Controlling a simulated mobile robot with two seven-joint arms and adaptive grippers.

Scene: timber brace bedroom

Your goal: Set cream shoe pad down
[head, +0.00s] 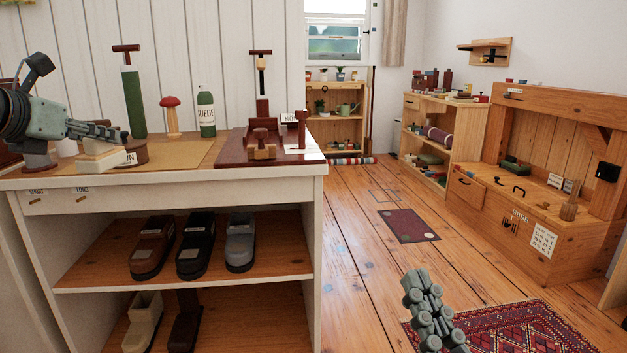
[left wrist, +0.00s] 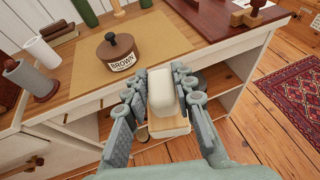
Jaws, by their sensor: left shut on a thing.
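The cream shoe pad (head: 100,158) is a pale block with a wood-coloured lower part. My left gripper (head: 108,131) is shut on it at the left end of the white bench. In the left wrist view the pad (left wrist: 162,92) sits between the two fingers (left wrist: 163,102), in front of the round brown tin (left wrist: 122,50) labelled BROWN. Whether its underside touches the bench top cannot be told. My right gripper (head: 430,305) is low over the floor, right of the bench; no object shows in it, and its finger gap is unclear.
The tan mat (head: 195,151) has bare room right of the tin. A green bottle (head: 206,112), a red mushroom-shaped thing (head: 172,115) and a dark red board (head: 235,152) stand near. A pale roll (left wrist: 42,53) is left of the tin.

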